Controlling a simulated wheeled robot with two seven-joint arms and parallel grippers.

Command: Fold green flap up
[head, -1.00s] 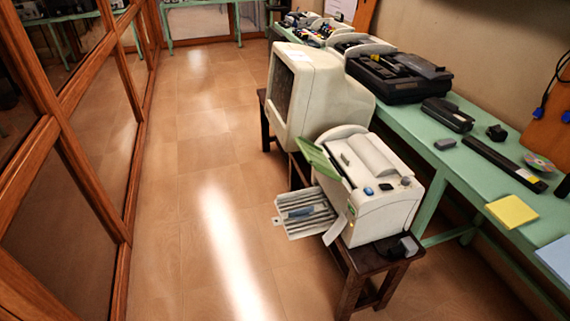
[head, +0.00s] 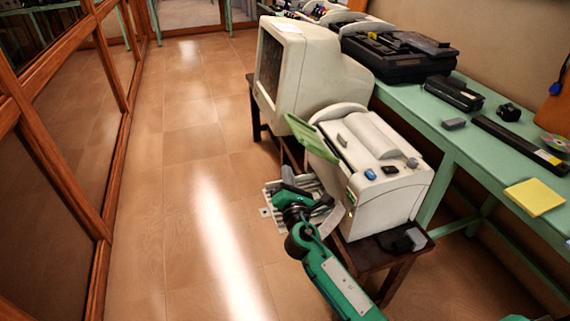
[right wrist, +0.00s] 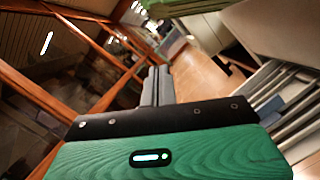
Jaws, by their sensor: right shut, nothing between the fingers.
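The green flap (head: 309,134) juts out at a slant from the left upper side of the white printer (head: 390,194). The printer stands on a dark wooden stool (head: 385,258). My right gripper (head: 287,174) is shut and empty in front of the printer. It is over the slatted grey tray (head: 270,212), below and to the left of the flap, and looks apart from it. The right wrist view shows the closed fingers (right wrist: 157,82) pointing away, with the slatted tray (right wrist: 290,92) to their right.
A large beige monitor (head: 320,77) stands behind the printer. A green table (head: 440,130) with a black device (head: 395,68) and a yellow pad (head: 533,197) runs along the right. Wood-framed glass panels (head: 60,170) line the left. The tiled floor between is clear.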

